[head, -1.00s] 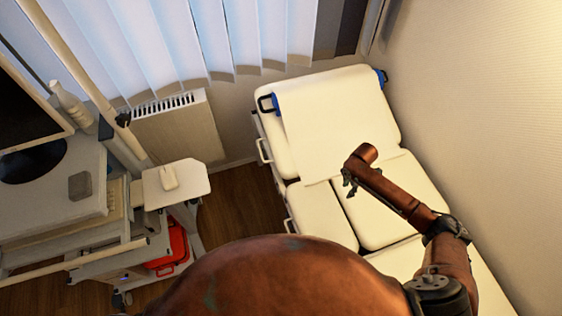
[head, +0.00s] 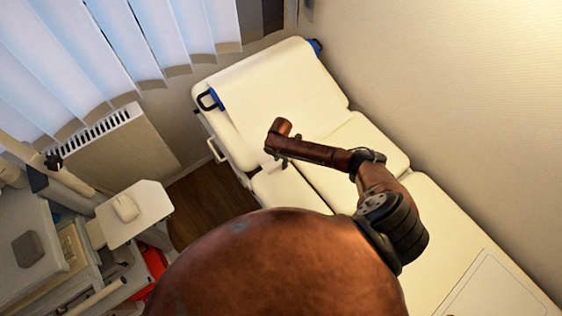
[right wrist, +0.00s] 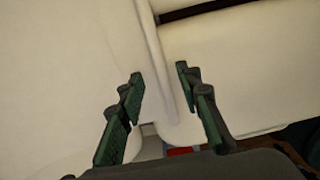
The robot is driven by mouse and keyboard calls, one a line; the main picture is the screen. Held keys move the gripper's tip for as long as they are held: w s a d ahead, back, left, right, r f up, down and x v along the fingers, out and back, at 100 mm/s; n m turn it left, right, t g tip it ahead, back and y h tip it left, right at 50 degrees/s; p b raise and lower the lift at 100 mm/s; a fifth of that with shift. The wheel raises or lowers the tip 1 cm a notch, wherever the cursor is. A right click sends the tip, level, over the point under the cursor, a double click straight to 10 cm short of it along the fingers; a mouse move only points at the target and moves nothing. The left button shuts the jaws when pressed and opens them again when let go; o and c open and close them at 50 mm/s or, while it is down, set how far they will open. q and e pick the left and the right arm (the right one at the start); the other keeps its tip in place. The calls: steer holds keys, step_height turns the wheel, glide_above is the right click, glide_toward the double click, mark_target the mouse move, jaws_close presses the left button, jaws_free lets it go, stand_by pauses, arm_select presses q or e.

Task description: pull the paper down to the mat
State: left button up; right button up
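The white paper (head: 285,95) covers the raised head section of the cream couch, running down from a blue roll at its top end. A pale outlined rectangle, which looks like the mat (head: 490,290), lies at the couch's foot end, cut off by the frame. My right gripper (head: 271,163) is at the paper's lower left part, by the gap between couch sections. In the right wrist view its two green-padded fingers (right wrist: 163,105) are apart, with a pale raised edge (right wrist: 158,60) between them. I cannot tell whether they touch it. My left gripper is out of view.
The couch (head: 430,215) stands along the wall at the right. A trolley with a small white shelf (head: 150,212) stands at the left, with a strip of wood floor (head: 205,205) between. A radiator (head: 115,150) and blinds are behind. My rounded body hides the lower middle.

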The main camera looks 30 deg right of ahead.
steer(key=shift+f, duration=0.15)
steer(key=shift+c, duration=0.4)
jaws_close()
